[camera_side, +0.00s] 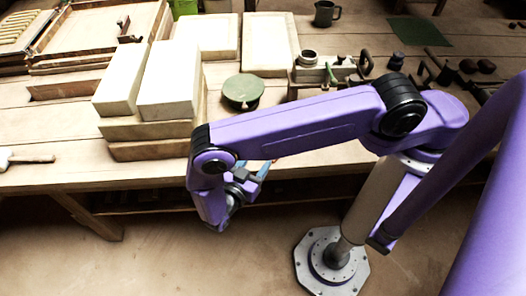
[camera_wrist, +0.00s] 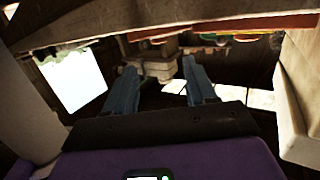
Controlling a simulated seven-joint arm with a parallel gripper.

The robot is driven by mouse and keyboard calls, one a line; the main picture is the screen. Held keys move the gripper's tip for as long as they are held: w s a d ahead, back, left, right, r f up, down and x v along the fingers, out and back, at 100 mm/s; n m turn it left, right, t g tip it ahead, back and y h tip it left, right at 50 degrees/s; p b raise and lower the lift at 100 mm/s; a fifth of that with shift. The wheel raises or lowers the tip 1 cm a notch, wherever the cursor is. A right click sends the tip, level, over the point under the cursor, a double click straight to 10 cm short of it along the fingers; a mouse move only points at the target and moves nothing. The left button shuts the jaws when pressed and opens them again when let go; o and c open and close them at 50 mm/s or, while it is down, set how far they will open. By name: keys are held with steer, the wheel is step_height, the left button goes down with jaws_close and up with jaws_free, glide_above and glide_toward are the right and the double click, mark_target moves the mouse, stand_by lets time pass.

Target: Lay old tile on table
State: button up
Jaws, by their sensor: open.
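The wooden table (camera_side: 60,120) spans the upper part of the side view. My gripper (camera_side: 264,168) is beside its front edge, low in front of the stacked blocks, with its bluish fingers partly hidden by my arm. In the wrist view my gripper (camera_wrist: 158,68) shows two fingers spread apart with nothing between them. I cannot pick out an old tile with certainty in either view. A dark green round piece (camera_side: 243,91) lies on the table right of the blocks.
Large pale blocks (camera_side: 168,80) stand stacked near the table's front edge. A metal fixture with a green handle (camera_side: 328,72) stands to the right. The table's left front is mostly clear, with a brush (camera_side: 30,158).

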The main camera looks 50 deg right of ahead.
steer(key=w+a+r+n+t+y, duration=0.2)
steer(key=w+a+r+n+y, duration=0.1)
steer(key=w+a+y, duration=0.3)
steer(key=w+a+r+n+t+y, duration=0.2)
steer(key=w+a+r+t+y, duration=0.15)
steer(key=w+a, duration=0.45)
steer(key=s+a+r+n+g+y, duration=0.35)
steer(key=a+r+n+y, duration=0.45)
steer(key=r+y, duration=0.4)
steer(key=s+d+r+n+g, duration=0.3)
steer(key=s+d+r+n, duration=0.25)
steer(key=s, duration=0.25)
steer(key=s+d+r+n+g, duration=0.2)
steer(key=s+d+r+n, duration=0.2)
steer(key=s+d, duration=0.4)
steer(key=s+d+n+h, duration=0.1)
steer(key=s+d, duration=0.2)
steer(key=d, duration=0.3)
steer(key=s+d+r+n+h, duration=0.1)
steer(key=s+d+n+h, duration=0.1)
steer(key=s+d, duration=0.2)
steer(key=s+d+r+n+h, duration=0.1)
steer(key=s+d+n+h, duration=0.1)
steer(key=d, duration=0.8)
steer(key=shift+s+r+g, duration=0.15)
steer(key=shift+s+g, duration=0.25)
steer(key=shift+s, duration=0.35)
